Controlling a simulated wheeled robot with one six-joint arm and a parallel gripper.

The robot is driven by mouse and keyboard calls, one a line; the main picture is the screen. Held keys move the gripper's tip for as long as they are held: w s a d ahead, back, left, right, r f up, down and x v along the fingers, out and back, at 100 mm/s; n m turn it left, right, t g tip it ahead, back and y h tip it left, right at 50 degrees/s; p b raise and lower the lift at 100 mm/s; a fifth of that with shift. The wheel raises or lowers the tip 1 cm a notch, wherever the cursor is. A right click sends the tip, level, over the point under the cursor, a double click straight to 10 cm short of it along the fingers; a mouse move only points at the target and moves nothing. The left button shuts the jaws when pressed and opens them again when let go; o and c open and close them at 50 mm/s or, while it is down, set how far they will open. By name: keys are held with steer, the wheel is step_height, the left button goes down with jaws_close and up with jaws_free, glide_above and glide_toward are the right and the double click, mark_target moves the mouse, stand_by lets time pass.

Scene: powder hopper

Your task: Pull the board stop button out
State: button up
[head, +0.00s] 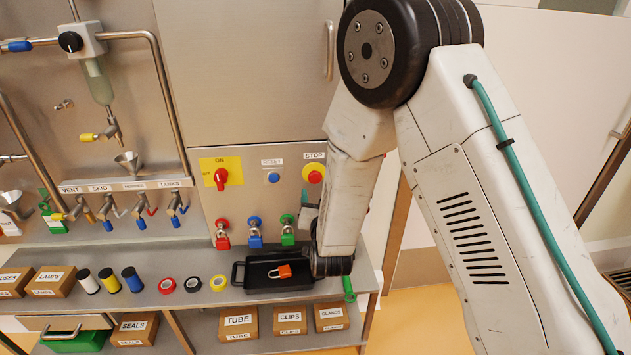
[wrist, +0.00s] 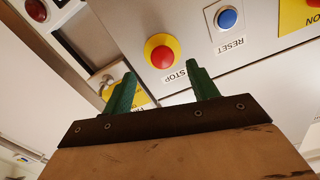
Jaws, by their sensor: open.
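The board stop button (head: 314,174) is a round red knob on a yellow disc under a STOP label, at the board's upper right in the head view. In the wrist view the stop button (wrist: 162,56) shows whole, just beyond the gap between my fingertips. My gripper (wrist: 163,76) has two green fingers, spread apart with nothing between them. In the head view my arm hides much of the gripper, which is below the button. The button looks apart from both fingers; the exact distance is hard to tell.
The blue RESET button (head: 273,177) and the red ON/OFF switch (head: 221,177) are left of the stop button. Red, blue and green padlocks hang below. A black tray (head: 240,276) with an orange padlock (head: 284,271) stands on the shelf under my wrist.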

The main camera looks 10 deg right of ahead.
mark_target(315, 179)
steer(key=w, duration=0.7)
steer(key=shift+w+r, duration=0.35)
steer(key=shift+w, duration=0.05)
